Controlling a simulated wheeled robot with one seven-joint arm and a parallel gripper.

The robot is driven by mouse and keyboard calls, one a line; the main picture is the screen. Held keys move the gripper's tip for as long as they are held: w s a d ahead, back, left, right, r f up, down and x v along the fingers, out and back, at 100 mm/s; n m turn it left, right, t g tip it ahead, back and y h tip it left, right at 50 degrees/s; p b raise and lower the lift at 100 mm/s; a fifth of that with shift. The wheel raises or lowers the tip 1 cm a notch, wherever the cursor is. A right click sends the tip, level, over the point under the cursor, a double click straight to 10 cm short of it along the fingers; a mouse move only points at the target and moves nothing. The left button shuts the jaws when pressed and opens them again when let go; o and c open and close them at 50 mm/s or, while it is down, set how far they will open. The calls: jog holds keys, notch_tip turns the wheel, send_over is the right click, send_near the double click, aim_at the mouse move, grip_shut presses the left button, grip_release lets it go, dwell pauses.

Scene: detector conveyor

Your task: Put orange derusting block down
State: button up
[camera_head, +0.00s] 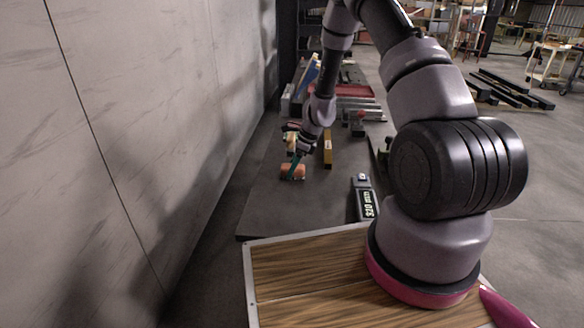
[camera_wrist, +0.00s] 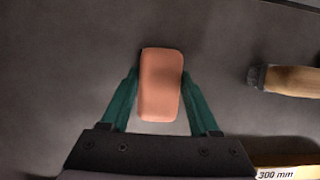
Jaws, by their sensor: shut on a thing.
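The orange derusting block (camera_wrist: 161,85) is a rounded salmon-orange bar in the wrist view. It also shows in the head view (camera_head: 293,171), low over the near left part of the dark tabletop (camera_head: 270,205). My gripper (camera_wrist: 160,78) has its two green fingers on either side of the block and is shut on it. In the head view my gripper (camera_head: 294,166) reaches down to the block. I cannot tell whether the block touches the table.
A wooden handle (camera_wrist: 292,80) lies right of the block in the wrist view. A yellow bar marked 300 mm (camera_wrist: 285,172) is at the lower right. A black digital tool (camera_head: 363,197) lies near the table's right edge. Several tools fill the table's far end. The near left table is clear.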

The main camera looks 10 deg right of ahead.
jog(key=o, duration=1.4)
jog(key=shift+o, duration=0.2)
jog(key=s+d+r+n+t, duration=0.1)
jog(key=s+r+n, duration=0.2)
jog(key=r, duration=0.8)
jog(key=s+d+r+n, duration=0.1)
jog(key=s+r+n, duration=0.15)
jog(key=r, duration=0.95)
jog(key=s+d+r+n+t, duration=0.15)
jog(key=s+r, duration=0.25)
jog(key=r, duration=0.7)
jog(key=s+d+r+n+t+h, duration=0.1)
jog(key=s+r+n, duration=0.4)
jog(key=s, duration=0.5)
jog(key=s+d+r+n+t+h, duration=0.1)
jog(key=s+r+n, duration=0.4)
jog(key=s, duration=0.5)
notch_tip(320, 180, up, 3)
jog(key=shift+s+d+f+n+t, duration=0.15)
jog(key=shift+s+n+t, duration=0.15)
jog(key=shift+t, duration=0.35)
